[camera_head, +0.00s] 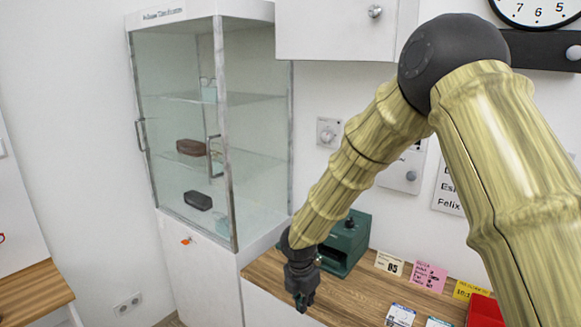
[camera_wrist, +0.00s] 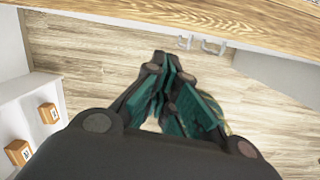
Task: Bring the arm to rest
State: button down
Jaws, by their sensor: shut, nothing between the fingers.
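My arm comes in from the right in the head view, in yellow-green bamboo-like segments with a dark joint at the top. My gripper (camera_head: 303,302) is at its lower end, dark and pointing down. It is in front of the wooden counter's (camera_head: 262,271) left part. In the wrist view my gripper (camera_wrist: 165,62) shows dark links and green finger pads. The fingers are shut with nothing held. Wooden floor (camera_wrist: 85,50) lies below them in that view.
A glass cabinet (camera_head: 222,130) with dark cases inside stands left of the counter. A dark green device (camera_head: 345,245) sits on the counter behind my gripper. Cards and a red container (camera_head: 484,312) are to the right. A wooden edge (camera_wrist: 250,22) crosses the top of the wrist view.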

jog(key=s+d+f+m+g+y, duration=0.1)
jog(key=s+d+f+m+y, duration=0.15)
jog(key=s+f+m, duration=0.65)
jog(key=s+d+f+m+g+y, duration=0.1)
jog(key=s+d+f+m, duration=0.35)
jog(key=s+f, duration=0.9)
jog(key=s+d+f+m+h, duration=0.1)
jog(key=s+d+f+m, duration=0.1)
jog(key=s+d+m, duration=0.4)
jog(key=s+d+f+m+h, duration=0.1)
jog(key=s+d+f+m, duration=0.2)
jog(key=s, duration=1.1)
jog(key=d+m, duration=0.3)
jog(key=m, duration=0.2)
jog(key=shift+f, duration=0.35)
jog(key=shift+s+h, duration=0.1)
jog(key=shift+h, duration=0.15)
